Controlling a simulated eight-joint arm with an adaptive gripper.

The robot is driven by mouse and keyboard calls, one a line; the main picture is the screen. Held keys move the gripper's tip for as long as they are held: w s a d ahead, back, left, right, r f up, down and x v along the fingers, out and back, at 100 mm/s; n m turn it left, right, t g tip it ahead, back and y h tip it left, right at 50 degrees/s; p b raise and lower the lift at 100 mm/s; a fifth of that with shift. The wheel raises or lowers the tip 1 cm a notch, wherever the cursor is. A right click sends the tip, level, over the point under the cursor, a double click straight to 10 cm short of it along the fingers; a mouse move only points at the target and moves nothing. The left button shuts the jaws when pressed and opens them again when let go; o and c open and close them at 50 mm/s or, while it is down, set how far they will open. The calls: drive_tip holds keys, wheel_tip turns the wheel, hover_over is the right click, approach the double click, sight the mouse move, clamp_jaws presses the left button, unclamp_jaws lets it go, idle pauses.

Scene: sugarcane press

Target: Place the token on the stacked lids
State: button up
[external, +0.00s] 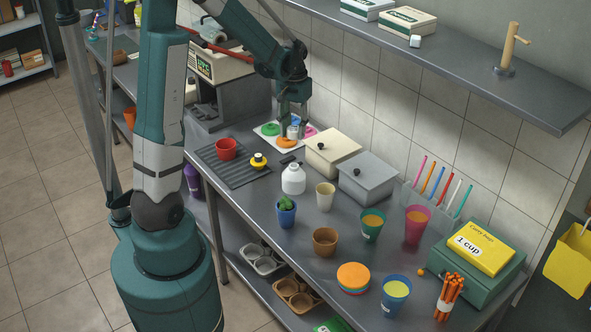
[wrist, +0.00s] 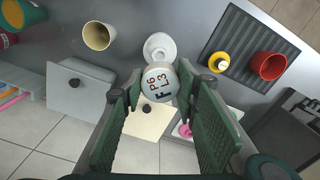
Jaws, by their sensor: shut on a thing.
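The token (wrist: 158,84), a round white piece marked "P6 FL3", is between the fingertips of my gripper (wrist: 157,92) in the wrist view. My gripper (external: 292,122) is shut on it, and in the external view the token (external: 292,132) shows as a small white shape over the white tray with coloured discs. I cannot tell its exact height above the tray. The stacked lids (external: 353,277), orange on top with other colours below, lie near the counter's front edge, well to the right of my gripper. They do not show in the wrist view.
Beside my gripper stand a cream box (external: 333,150), a grey lidded box (external: 368,178) and a white bottle (external: 293,179). Several cups, including a beige cup (external: 325,196) and a brown cup (external: 325,241), stand between there and the lids. A shelf (external: 470,75) overhangs the back.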

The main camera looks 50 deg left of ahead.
drive_tip(key=shift+f, duration=1.4)
drive_tip(key=shift+f, duration=0.1)
hover_over(294, 166)
drive_tip(key=shift+f, duration=2.85)
drive_tip(key=shift+f, duration=2.05)
drive_tip(key=shift+f, duration=0.15)
drive_tip(key=o, duration=0.9)
drive_tip(key=shift+c, duration=0.2)
